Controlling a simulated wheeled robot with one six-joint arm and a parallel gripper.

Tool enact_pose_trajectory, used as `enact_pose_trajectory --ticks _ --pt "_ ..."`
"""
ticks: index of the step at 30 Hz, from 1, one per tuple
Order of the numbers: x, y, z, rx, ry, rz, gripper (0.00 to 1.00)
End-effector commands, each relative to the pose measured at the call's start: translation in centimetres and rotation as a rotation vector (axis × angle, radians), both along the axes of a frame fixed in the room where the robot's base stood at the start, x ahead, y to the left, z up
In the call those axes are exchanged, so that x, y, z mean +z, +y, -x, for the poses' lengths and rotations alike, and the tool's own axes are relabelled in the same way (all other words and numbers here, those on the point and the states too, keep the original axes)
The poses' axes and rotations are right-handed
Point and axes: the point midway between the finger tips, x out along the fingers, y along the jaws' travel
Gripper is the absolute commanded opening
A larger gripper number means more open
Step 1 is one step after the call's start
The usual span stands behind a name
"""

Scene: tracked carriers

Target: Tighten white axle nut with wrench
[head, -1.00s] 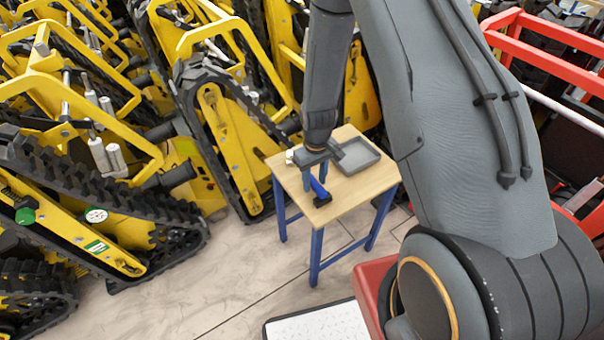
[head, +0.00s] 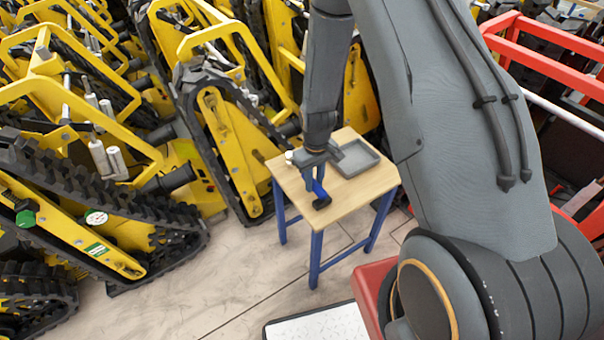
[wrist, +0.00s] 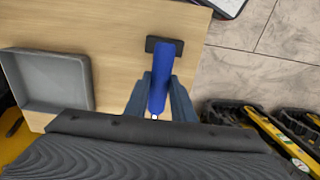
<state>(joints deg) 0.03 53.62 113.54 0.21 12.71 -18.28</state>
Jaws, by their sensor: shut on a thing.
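The wrench has a blue handle (head: 319,188) and a dark head, and is at the wooden table. In the wrist view its blue handle (wrist: 161,77) runs between my fingers, with the dark head (wrist: 164,46) beyond them. My gripper (head: 313,187) is shut on the handle; its two blue-grey fingers also show in the wrist view (wrist: 160,98). I cannot tell whether the wrench touches the tabletop. A round white piece (head: 96,217), which looks like the white axle nut, sits on the side of the yellow tracked carrier at the lower left, well away from my gripper.
The small table (head: 347,205) has blue legs and carries a grey tray (head: 356,158) and a small white item (head: 289,156). A green knob (head: 25,217) is left of the white piece. Yellow tracked carriers crowd the left and back. A red frame stands right. Floor (head: 215,270) is clear in front.

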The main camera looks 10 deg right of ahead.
Motion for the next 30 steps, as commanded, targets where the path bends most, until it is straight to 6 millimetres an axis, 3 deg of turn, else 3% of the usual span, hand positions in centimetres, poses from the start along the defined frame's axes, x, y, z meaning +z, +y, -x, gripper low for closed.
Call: enact_pose_trajectory --ticks 24,30 --pt "6.1 0.0 0.0 0.0 -0.002 0.0 0.0" --pt "6.2 0.0 0.0 0.0 -0.001 0.0 0.0"
